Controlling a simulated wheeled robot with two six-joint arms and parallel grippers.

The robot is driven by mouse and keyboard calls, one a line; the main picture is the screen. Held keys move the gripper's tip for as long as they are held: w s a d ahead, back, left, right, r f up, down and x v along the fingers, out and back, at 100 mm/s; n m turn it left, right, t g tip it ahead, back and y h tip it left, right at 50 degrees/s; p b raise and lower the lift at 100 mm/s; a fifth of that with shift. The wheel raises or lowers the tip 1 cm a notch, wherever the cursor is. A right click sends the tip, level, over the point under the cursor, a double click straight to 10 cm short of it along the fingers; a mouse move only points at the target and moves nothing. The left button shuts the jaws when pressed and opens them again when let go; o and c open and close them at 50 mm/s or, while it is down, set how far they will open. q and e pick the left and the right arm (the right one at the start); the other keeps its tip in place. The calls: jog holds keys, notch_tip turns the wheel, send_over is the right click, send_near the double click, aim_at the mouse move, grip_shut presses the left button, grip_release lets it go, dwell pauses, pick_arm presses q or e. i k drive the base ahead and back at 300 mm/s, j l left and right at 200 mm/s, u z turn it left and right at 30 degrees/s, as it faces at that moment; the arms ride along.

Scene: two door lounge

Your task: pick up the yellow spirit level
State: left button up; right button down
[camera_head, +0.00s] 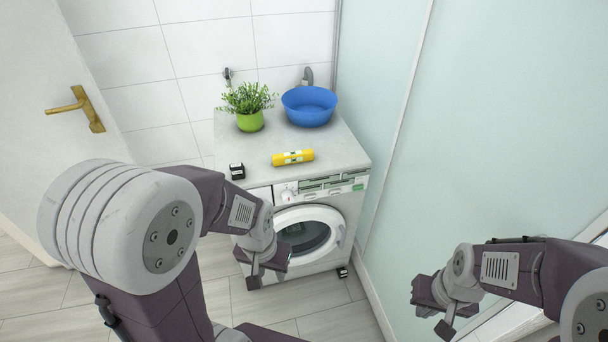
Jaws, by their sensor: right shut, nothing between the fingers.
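The yellow spirit level (293,158) lies flat on top of the washing machine (262,153), near its front edge. Nothing covers it. My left gripper (258,277) is in front of the washing machine door, lower than the top and nearer to me than the level, apart from it. Its fingers are seen at an angle, so its opening is unclear. My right gripper (442,322) is at the lower right, far from the level, shut and empty.
A green potted plant (249,121) and a blue bowl (309,106) stand at the back of the top. A small black object (237,171) sits at its front left corner. A pale glass panel (395,130) rises close on the right. A door (50,110) stands left.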

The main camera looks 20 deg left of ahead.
aim_at(305, 155)
jog(key=i+j+u, duration=0.45)
jog(key=j, duration=0.3)
jog(key=i+j+u, duration=0.4)
jog(key=i+j, duration=0.15)
jog(key=j, duration=0.1)
